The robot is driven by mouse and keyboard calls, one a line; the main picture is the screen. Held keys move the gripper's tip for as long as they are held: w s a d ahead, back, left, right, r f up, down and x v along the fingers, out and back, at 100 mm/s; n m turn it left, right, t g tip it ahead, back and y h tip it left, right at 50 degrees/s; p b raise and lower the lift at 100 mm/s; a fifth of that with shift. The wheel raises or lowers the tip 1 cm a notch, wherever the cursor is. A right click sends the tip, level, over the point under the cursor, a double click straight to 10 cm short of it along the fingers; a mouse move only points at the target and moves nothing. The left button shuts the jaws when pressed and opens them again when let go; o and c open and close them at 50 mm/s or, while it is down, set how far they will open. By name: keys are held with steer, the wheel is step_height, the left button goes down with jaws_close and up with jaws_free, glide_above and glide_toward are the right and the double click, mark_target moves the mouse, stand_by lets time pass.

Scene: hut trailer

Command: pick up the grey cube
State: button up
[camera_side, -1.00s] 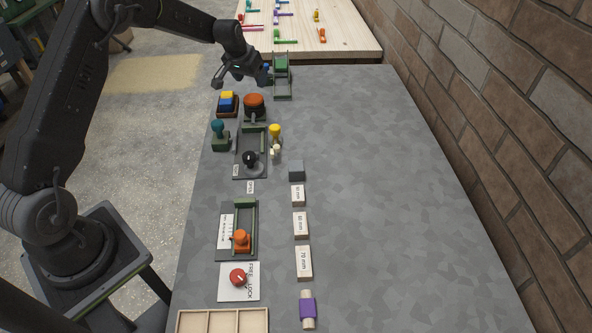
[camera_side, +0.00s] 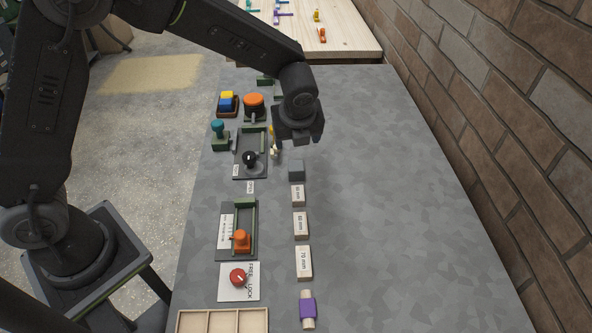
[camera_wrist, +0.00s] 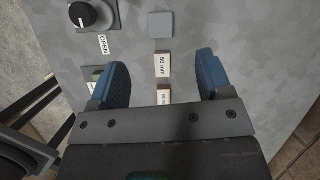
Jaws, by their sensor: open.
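The grey cube (camera_side: 296,169) sits on the grey table, at the far end of a row of labelled blocks. In the wrist view the cube (camera_wrist: 160,25) lies near the top, ahead of the fingertips and roughly between them sideways. My gripper (camera_side: 300,138) is above the table, close to the cube in the side view and apart from it. In the wrist view its two blue-padded fingers (camera_wrist: 160,72) are open with nothing held between them.
Labelled blocks, the first marked 50 mm (camera_wrist: 163,65), line up beside the cube. A black knob (camera_side: 250,158) on a plate and a slide fixture with an orange knob (camera_side: 241,239) stand left. A purple-banded peg (camera_side: 307,309) lies nearer. The table's right side is clear.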

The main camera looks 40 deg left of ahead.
steer(key=m, duration=0.1)
glide_toward(296, 166)
steer(key=shift+m, duration=0.3)
steer(key=x, duration=0.5)
steer(key=shift+w+a+r, duration=0.1)
steer(key=shift+w+a, duration=0.1)
steer(key=shift+a, duration=0.05)
steer(key=shift+d+x, duration=0.15)
steer(key=shift+x, duration=1.2)
steer(key=shift+d+x, duration=0.1)
steer(key=shift+x, duration=1.3)
steer(key=shift+s, duration=0.15)
steer(key=c, duration=1)
